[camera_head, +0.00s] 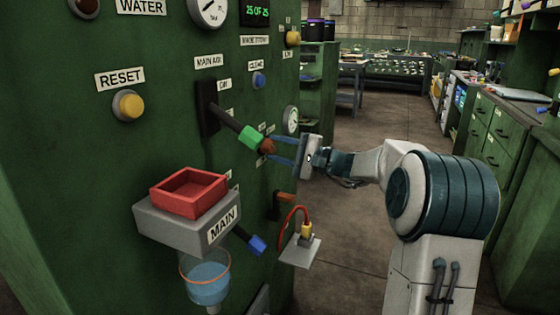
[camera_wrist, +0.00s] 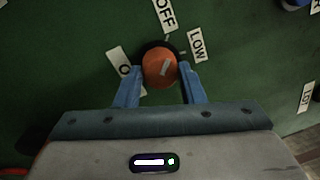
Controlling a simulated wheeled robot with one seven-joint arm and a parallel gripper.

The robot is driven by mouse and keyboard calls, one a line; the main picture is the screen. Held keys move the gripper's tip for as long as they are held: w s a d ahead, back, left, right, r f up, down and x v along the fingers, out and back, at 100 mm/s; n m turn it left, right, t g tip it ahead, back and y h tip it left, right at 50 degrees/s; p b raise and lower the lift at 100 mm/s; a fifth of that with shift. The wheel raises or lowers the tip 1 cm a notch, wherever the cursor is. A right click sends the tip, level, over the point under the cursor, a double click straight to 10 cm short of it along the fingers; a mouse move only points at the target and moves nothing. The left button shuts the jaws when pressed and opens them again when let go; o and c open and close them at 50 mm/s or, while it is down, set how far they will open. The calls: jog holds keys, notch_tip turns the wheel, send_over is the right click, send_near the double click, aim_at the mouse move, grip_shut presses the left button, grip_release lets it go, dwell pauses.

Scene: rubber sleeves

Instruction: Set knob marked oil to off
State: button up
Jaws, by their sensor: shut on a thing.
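The oil knob (camera_wrist: 160,70) is a round orange-brown knob on the green panel, with a white pointer line on its face. The line leans slightly right of up in the wrist view. The OFF label (camera_wrist: 163,14) is above it, the LOW label (camera_wrist: 196,45) at upper right, and a partly hidden label starting with O (camera_wrist: 124,68) at left. My gripper (camera_wrist: 160,73) is shut on the knob, a blue finger on each side. In the head view, my gripper (camera_head: 272,150) reaches the knob (camera_head: 267,146) from the right.
A black lever with a green grip (camera_head: 250,136) sticks out close to the knob. Below are a grey MAIN box with a red tray (camera_head: 188,191), a blue-tipped lever (camera_head: 257,244) and a red cable (camera_head: 291,212). Open floor (camera_head: 390,125) lies right of the panel.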

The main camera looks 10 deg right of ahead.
jog(key=shift+a+n+b, duration=0.2)
jog(key=shift+n+b, duration=0.3)
jog(key=shift+n, duration=0.1)
jog(key=o, duration=1)
jog(key=shift+s+d, duration=0.1)
jog(key=shift+d, duration=0.05)
jog(key=p+v, duration=0.2)
jog(key=v, duration=1.1)
jog(key=shift+s+d, duration=0.2)
jog(key=shift+d, duration=0.05)
